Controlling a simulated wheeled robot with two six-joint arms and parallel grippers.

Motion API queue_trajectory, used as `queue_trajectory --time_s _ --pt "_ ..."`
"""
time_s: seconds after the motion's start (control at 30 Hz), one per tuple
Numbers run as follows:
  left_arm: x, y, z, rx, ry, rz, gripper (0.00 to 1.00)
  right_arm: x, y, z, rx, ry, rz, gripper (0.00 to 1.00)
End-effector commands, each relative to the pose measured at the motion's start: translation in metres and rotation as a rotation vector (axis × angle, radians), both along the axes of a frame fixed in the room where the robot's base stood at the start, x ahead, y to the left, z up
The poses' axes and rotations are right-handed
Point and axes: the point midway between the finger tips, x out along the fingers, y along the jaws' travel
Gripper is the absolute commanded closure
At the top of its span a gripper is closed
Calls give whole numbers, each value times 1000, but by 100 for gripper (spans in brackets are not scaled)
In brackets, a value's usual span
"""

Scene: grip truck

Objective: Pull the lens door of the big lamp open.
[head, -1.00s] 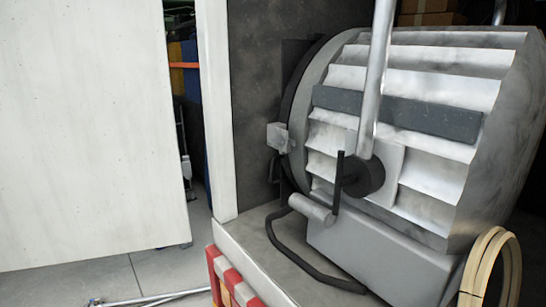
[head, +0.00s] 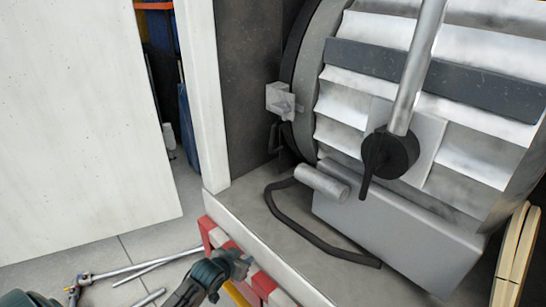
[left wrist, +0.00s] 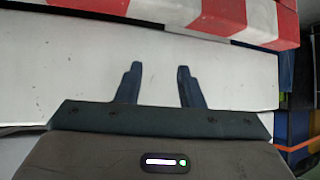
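The big lamp (head: 350,130) has a ribbed silver housing and lies in the truck, its round front turned left. The lens door (head: 297,85) shows edge-on as a dark ring at that front. It looks shut against the grey rim; its face is hidden. A small light grey latch block (head: 281,101) sits on the rim. My left gripper (head: 240,265) is low, by the truck's edge, apart from the lamp and below it. In the left wrist view its two dark fingers (left wrist: 157,80) stand apart with nothing between them. My right gripper is not in view.
A red and white striped edge (head: 262,284) runs along the truck bed (head: 235,205). A white post (head: 200,100) and a large white panel (head: 80,110) stand left. A black cable (head: 310,236) lies before the lamp. Metal stand legs (head: 130,268) are on the floor.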

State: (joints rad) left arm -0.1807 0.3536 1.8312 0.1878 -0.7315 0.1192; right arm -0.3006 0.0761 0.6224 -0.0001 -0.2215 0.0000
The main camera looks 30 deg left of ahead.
Motion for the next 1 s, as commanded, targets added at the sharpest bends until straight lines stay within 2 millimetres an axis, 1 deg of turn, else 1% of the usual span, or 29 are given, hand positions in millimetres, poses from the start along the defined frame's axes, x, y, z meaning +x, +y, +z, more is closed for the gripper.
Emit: queue_trajectory --time_s 0.03,0.07,0.1,0.17,0.2,0.27,0.37,0.4,0.5,0.53,0.6,0.7,0.77,0.87,1.0 --pt "10 0 22 -1 -40 -8 66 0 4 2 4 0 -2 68" --pt "14 0 34 -3 -60 -13 66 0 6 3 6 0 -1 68" --pt "22 1 51 -6 -93 -19 66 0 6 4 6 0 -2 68" --pt "33 1 78 -10 -146 -31 66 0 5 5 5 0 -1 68" --pt "41 1 98 -13 -185 -40 66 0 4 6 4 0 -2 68" --pt "54 3 132 -19 -254 -56 66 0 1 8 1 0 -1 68" --pt "78 6 198 -35 -393 -87 66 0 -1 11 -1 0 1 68" --pt "85 7 226 -42 -450 -102 66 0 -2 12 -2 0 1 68" --pt "97 7 284 -60 -570 -136 66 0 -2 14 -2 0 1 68" --pt "98 7 296 -66 -596 -144 66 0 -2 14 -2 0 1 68" --pt "100 7 315 -72 -634 -157 66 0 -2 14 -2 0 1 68" --pt "104 6 326 -80 -658 -163 66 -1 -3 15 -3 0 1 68" --pt "108 5 327 -82 -660 -163 66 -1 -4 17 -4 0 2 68" --pt "121 3 327 -84 -659 -161 66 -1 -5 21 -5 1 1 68" --pt "147 0 329 -86 -659 -159 66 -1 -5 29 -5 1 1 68"
